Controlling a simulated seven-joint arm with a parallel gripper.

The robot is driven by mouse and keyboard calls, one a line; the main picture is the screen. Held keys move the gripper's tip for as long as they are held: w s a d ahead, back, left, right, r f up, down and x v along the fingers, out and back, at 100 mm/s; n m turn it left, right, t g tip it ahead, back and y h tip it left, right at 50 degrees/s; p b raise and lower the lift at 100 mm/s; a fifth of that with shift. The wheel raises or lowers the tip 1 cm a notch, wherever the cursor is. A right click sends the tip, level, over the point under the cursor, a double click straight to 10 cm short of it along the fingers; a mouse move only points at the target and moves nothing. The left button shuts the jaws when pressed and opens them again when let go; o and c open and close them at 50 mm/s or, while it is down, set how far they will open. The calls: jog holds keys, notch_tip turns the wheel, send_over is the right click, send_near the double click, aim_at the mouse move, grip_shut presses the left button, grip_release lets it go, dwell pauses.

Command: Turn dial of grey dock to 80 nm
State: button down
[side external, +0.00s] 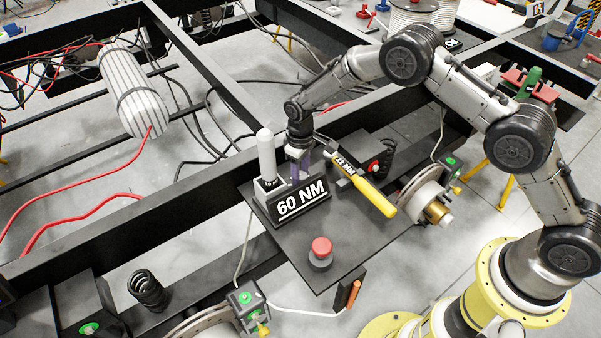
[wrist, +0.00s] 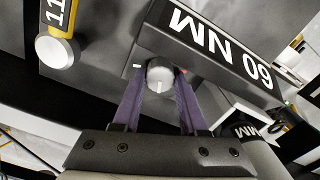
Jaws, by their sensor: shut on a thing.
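The grey dock (side external: 268,190) stands on a dark plate, with a white-handled tool upright in it. Its sign (side external: 301,198) reads 60 NM; the sign also shows upside down in the wrist view (wrist: 222,47). The dial (wrist: 160,74) is a small round light-grey knob with a pointer mark, beside the sign. My gripper (wrist: 160,82) has its two purple fingers on either side of the dial, shut on it. In the side external view my gripper (side external: 300,172) points down behind the sign, and the dial is hidden there.
A red button (side external: 320,247) stands at the plate's front. A brake disc (side external: 424,187) is at the right. Black chassis beams (side external: 130,228) run behind the plate.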

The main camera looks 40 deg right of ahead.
dwell(0.4)
jog(key=shift+c, duration=2.3)
grip_release()
notch_tip(320, 180, up, 14)
